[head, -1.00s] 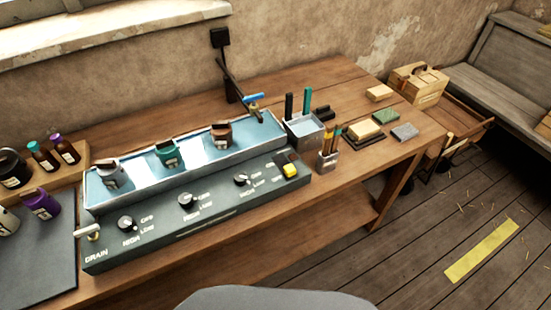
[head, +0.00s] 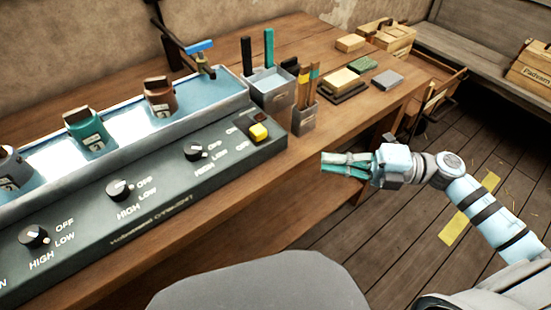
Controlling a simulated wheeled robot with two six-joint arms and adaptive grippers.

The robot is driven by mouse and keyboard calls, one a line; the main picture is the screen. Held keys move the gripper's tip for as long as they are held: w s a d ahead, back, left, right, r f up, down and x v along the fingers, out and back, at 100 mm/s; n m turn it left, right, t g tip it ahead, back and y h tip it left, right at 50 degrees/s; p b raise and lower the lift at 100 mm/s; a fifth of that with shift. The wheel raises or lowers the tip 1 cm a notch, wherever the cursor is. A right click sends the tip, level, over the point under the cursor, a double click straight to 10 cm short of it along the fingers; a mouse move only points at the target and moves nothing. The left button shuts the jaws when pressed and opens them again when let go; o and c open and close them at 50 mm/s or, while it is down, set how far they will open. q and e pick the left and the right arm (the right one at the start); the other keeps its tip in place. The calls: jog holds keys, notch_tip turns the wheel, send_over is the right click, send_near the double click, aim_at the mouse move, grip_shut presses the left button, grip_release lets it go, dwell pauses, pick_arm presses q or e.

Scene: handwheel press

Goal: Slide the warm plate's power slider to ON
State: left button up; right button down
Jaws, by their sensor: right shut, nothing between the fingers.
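The warm plate's dark control panel (head: 150,190) runs along the bench front, below a shallow trough of water (head: 125,115). A yellow block (head: 259,131), which looks like the power slider, sits at the panel's right end. A dark red patch (head: 259,117) lies just behind it. My left gripper is not in view.
Several black knobs (head: 120,190) line the panel. A grey pen cup (head: 305,118) and a larger grey bin (head: 270,90) stand right of the panel, near the yellow block. Bottles such as the teal one (head: 87,130) stand in the trough. The air before the bench is clear.

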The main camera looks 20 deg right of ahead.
send_near(258, 133)
jog(key=s+a, duration=0.3)
jog(key=a, duration=0.2)
jog(key=shift+w+a+f, duration=0.1)
jog(key=shift+w+a, duration=0.25)
jog(key=shift+w, duration=0.55)
jog(key=shift+w+a+f, duration=0.1)
jog(key=shift+w+a, duration=0.2)
jog(key=shift+w, duration=0.6)
jog(key=shift+r, duration=0.1)
